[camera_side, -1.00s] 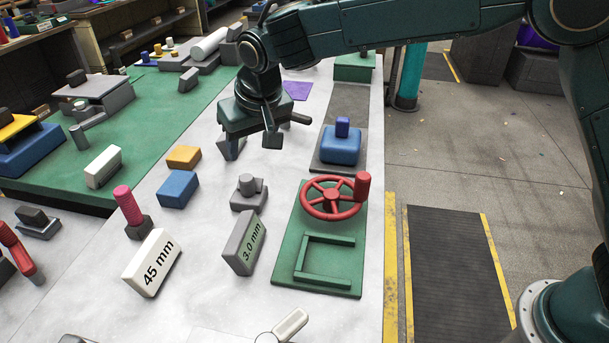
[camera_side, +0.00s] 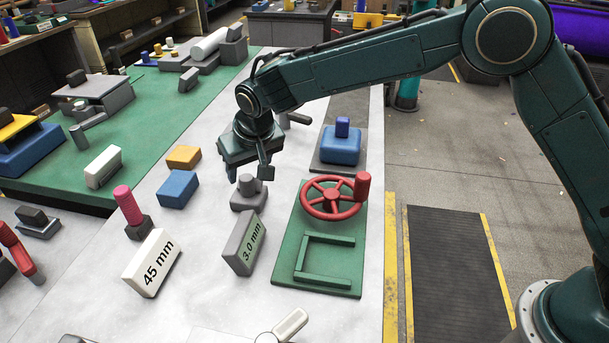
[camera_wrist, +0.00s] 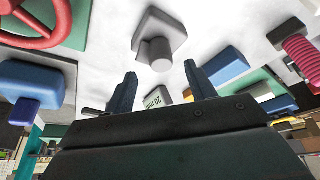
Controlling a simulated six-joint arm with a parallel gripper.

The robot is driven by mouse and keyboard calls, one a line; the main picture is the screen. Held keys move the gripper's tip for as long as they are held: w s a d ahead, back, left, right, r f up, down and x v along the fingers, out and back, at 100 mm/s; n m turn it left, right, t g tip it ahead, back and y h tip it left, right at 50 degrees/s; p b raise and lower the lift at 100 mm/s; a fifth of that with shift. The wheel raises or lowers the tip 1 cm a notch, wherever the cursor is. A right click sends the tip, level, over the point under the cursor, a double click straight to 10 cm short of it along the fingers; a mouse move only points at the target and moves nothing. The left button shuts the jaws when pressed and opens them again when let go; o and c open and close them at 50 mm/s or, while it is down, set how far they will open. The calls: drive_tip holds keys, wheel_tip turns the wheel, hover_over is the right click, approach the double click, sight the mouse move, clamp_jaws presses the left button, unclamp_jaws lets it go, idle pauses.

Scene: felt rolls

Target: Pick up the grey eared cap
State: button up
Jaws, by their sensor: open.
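The grey eared cap (camera_side: 247,198) appears to be the small grey piece with a flat base and a round upright knob, standing on the white tabletop. In the wrist view the cap (camera_wrist: 160,28) is at top centre, with its knob toward the jaws. My gripper (camera_side: 249,173) hangs pointing down, above and slightly behind the cap in the side view. In the wrist view the two fingers of my gripper (camera_wrist: 160,70) are apart with nothing held between them. The cap lies just beyond the fingertips, roughly centred between them.
A blue block (camera_side: 178,189) and an orange block (camera_side: 184,157) lie left. A red handwheel (camera_side: 333,197) on a green plate is right. A blue knobbed block (camera_side: 341,146) sits behind right.

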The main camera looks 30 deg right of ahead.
sight(247, 178)
drive_tip(key=shift+x, duration=2.55)
drive_tip(key=shift+s+a, duration=0.1)
clamp_jaws()
wheel_tip(247, 178, up, 20)
